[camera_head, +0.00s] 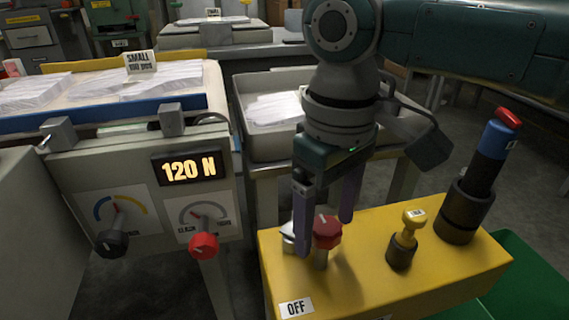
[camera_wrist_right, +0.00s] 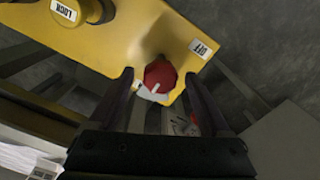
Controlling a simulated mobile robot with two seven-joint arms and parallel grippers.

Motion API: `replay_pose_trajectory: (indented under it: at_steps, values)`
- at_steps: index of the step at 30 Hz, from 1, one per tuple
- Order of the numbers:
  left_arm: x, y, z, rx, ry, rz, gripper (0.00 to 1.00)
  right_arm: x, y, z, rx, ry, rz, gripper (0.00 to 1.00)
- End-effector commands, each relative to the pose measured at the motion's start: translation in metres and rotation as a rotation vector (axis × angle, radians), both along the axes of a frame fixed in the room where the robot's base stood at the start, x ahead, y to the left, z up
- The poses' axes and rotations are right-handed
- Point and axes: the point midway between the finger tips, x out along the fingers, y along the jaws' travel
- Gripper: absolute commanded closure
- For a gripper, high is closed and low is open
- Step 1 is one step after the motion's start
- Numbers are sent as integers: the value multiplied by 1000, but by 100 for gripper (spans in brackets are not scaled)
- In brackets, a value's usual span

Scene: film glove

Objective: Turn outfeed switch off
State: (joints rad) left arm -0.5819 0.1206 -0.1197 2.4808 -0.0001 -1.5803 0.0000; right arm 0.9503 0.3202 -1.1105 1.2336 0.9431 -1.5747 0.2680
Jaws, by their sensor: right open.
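The outfeed switch is a red knob (camera_head: 327,231) with a white mark, on a yellow control box (camera_head: 440,270). A white OFF label (camera_head: 296,307) lies on the box near its front left corner. My right gripper (camera_head: 325,238) is open, pointing down, with a finger on each side of the red knob. In the right wrist view the knob (camera_wrist_right: 160,76) sits between the two open fingers (camera_wrist_right: 160,80), with gaps showing beside it. The OFF label (camera_wrist_right: 200,48) is just beyond it. I cannot tell whether a finger touches the knob. My left gripper is not in view.
A yellow knob (camera_head: 414,219) on a dark base and a tall black and blue post with a red top (camera_head: 490,150) stand on the box's right. A grey panel (camera_head: 130,180) with a 120 N display (camera_head: 191,167) and a red dial knob (camera_head: 204,246) is at left.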

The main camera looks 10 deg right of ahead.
Motion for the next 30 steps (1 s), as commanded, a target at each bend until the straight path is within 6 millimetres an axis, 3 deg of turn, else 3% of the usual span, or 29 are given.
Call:
replay_pose_trajectory:
  at_steps: [3, 24, 30]
  values:
    - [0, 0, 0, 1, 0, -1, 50, 0, 0, 0, 0, 0, 0, 20]
    - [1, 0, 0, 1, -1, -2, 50, 0, 0, 0, 0, 0, 0, 99]
    - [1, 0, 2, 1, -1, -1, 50, 0, 0, 1, 0, 0, 6, 100]
